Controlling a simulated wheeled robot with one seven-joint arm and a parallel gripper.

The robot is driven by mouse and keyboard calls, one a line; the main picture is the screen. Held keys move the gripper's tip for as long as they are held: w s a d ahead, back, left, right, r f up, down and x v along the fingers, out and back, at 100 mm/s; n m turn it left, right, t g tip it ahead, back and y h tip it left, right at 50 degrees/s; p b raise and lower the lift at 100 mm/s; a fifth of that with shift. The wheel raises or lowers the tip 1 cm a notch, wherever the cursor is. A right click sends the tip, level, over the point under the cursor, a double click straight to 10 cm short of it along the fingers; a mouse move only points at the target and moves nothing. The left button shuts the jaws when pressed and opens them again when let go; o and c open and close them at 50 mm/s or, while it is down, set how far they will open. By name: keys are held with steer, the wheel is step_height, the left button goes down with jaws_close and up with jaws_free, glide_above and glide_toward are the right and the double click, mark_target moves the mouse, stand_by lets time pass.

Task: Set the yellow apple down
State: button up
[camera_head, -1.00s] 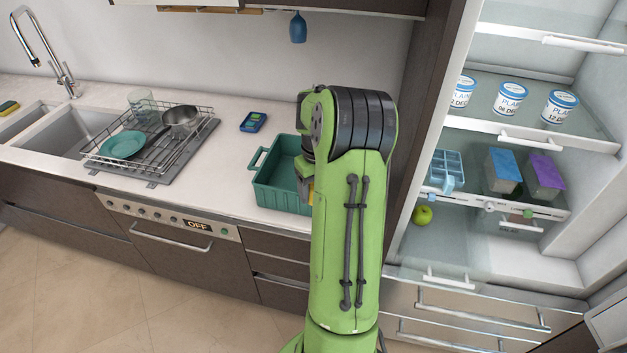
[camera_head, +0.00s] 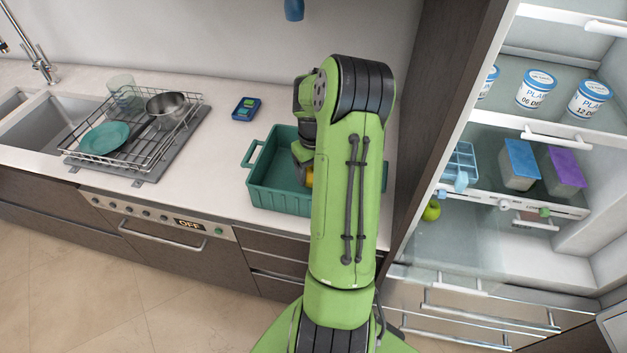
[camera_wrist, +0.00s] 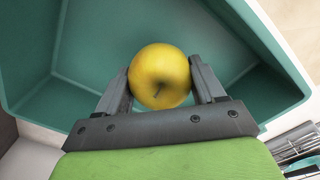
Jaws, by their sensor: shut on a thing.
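The yellow apple (camera_wrist: 160,76) is between the two fingers of my gripper (camera_wrist: 162,88) in the wrist view. My gripper is shut on it. Behind the apple is the inside of the teal crate (camera_wrist: 75,50). In the head view the teal crate (camera_head: 270,195) stands on the counter, and my arm covers its right part. A small piece of the yellow apple (camera_head: 309,178) shows beside my arm, within the crate's outline. My fingers are mostly hidden there. I cannot tell whether the apple touches the crate floor.
A dish rack (camera_head: 150,135) with a teal plate (camera_head: 104,138) and a metal pot (camera_head: 166,106) stands left on the counter. A blue device (camera_head: 245,108) lies behind the crate. An open fridge (camera_head: 590,215) is at the right, with a green apple (camera_head: 431,211) inside.

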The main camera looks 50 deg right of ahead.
mark_target(312, 167)
step_height(312, 167, down, 4)
steer(key=shift+d+f, duration=0.1)
steer(key=shift+f, duration=0.05)
steer(key=shift+f+b, duration=0.2)
steer(key=shift+b, duration=0.1)
steer(key=o, duration=1.1)
steer(key=shift+r, duration=0.1)
step_height(312, 167, up, 12)
steer(key=shift+w+r+p, duration=0.1)
steer(key=shift+r+p, duration=0.1)
steer(key=shift+p, duration=0.65)
